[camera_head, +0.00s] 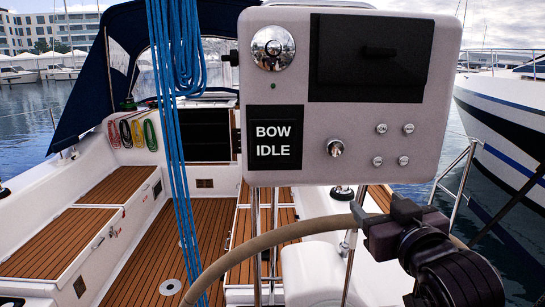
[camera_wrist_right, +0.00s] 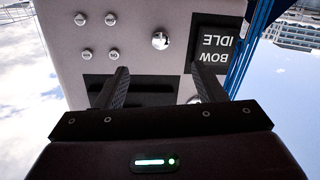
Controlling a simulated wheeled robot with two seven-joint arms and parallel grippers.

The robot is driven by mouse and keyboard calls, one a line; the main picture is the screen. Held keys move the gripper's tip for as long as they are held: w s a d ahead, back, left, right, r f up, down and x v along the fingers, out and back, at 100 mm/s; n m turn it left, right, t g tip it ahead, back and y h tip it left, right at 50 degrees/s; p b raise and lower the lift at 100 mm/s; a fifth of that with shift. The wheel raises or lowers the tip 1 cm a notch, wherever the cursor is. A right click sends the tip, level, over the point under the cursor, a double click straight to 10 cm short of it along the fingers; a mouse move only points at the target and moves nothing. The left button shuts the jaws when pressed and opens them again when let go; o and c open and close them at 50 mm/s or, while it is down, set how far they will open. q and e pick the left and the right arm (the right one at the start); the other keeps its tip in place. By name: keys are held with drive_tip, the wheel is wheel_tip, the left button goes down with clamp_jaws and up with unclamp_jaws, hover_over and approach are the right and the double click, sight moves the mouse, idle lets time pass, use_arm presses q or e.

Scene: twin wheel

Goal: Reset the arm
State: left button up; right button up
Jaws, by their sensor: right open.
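My right gripper (camera_head: 383,212) is at the lower right in the head view, beside the steering wheel's tan rim (camera_head: 300,228) and below the control panel (camera_head: 345,185). Its jaws are open with nothing between them. In the right wrist view the two dark fingers of the right gripper (camera_wrist_right: 162,76) stand apart, with the panel (camera_wrist_right: 130,62) upside down beyond them. I cannot tell whether the gripper touches the wheel. My left gripper is not in view.
The panel bears a "BOW IDLE" display (camera_head: 274,138), a chrome round fitting (camera_head: 273,48), a small metal knob (camera_head: 335,148) and several buttons. Blue ropes (camera_head: 178,130) hang left of it. The wooden deck (camera_head: 150,250) is open at left. Another boat (camera_head: 505,120) lies at right.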

drive_tip(key=s+f+g+h, duration=0.1)
drive_tip(key=s+f+g, duration=0.25)
drive_tip(key=f, duration=0.85)
drive_tip(key=s+f+g, duration=0.2)
drive_tip(key=f+g, duration=0.2)
drive_tip(key=f, duration=0.7)
drive_tip(key=s+f+g, duration=0.7)
drive_tip(key=s+f, duration=0.7)
drive_tip(key=s, duration=0.1)
wheel_tip(320, 180, down, 32)
drive_tip(key=s+b, duration=0.1)
drive_tip(key=b, duration=0.2)
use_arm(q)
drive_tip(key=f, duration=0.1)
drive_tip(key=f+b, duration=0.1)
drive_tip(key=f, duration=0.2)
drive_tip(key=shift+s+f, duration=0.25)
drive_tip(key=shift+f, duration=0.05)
use_arm(e)
drive_tip(key=s+d+f+g, duration=0.1)
drive_tip(key=s+d+f, duration=0.1)
drive_tip(key=s+f, duration=0.8)
drive_tip(key=s+d+f+g, duration=0.1)
drive_tip(key=s+d+f, duration=0.1)
drive_tip(key=s+f, duration=0.7)
drive_tip(key=shift+s+d+f+h, duration=0.25)
drive_tip(key=shift+s+f+h, duration=0.1)
drive_tip(key=shift+f, duration=0.25)
drive_tip(key=shift+c, duration=0.3)
